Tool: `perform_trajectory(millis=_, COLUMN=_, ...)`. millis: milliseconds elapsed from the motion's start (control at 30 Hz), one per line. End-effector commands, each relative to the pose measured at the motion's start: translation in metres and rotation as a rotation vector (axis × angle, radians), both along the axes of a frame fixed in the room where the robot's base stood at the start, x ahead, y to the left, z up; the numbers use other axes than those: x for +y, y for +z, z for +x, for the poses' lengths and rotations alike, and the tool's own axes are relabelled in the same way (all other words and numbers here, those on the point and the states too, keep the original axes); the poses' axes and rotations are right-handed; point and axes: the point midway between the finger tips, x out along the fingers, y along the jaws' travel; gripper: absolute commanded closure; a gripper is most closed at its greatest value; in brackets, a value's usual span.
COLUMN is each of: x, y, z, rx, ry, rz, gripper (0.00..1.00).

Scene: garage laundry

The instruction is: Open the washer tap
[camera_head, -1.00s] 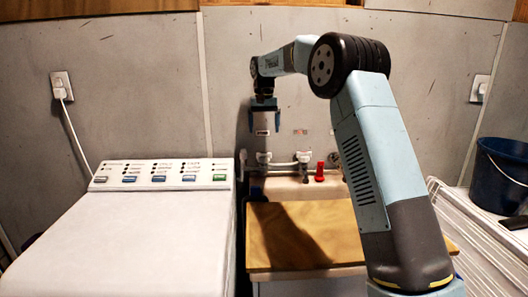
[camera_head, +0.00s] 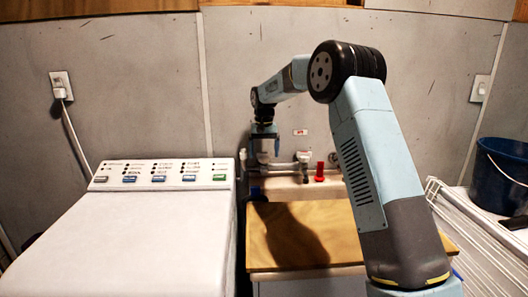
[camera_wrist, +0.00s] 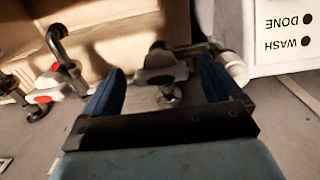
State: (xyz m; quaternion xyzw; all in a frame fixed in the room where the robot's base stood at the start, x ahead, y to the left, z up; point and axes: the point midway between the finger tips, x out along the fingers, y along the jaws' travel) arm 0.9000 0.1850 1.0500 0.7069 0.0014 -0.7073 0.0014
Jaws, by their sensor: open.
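A white cross-handled tap (camera_wrist: 160,70) lies between the two blue fingers of my gripper (camera_wrist: 160,82) in the wrist view, on the side nearest the washer. The fingers are spread, with gaps between them and the handle. In the head view my gripper (camera_head: 264,147) hangs fingers-down in front of the wall pipe and hides most of this tap. A second white tap (camera_head: 303,157) sits to its right on the pipe. In the wrist view a tap with red marks (camera_wrist: 42,99) and a curved metal spout (camera_wrist: 62,46) show at left.
The white washer (camera_head: 120,235) stands at left, its button panel close to my gripper. A wooden board (camera_head: 265,245) lies in front of the basin (camera_head: 285,188). A red object (camera_head: 320,172) stands by the pipe. A blue bucket (camera_head: 502,175) sits at right.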

Motion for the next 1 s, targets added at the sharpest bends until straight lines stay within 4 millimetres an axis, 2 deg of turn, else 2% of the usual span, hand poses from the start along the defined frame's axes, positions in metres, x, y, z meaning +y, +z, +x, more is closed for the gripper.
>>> perform_trajectory(millis=67, x=0.0000, y=0.0001, z=0.0000, rx=0.000, ry=0.000, rz=0.000, gripper=0.11)
perform_trajectory(millis=600, x=0.0000, y=0.0004, z=0.0000, rx=0.000, ry=0.000, rz=0.000, gripper=0.63)
perform_trajectory(millis=1000, x=-0.0007, y=0.0005, z=0.0001, rx=0.000, ry=0.072, rz=0.000, gripper=0.65)
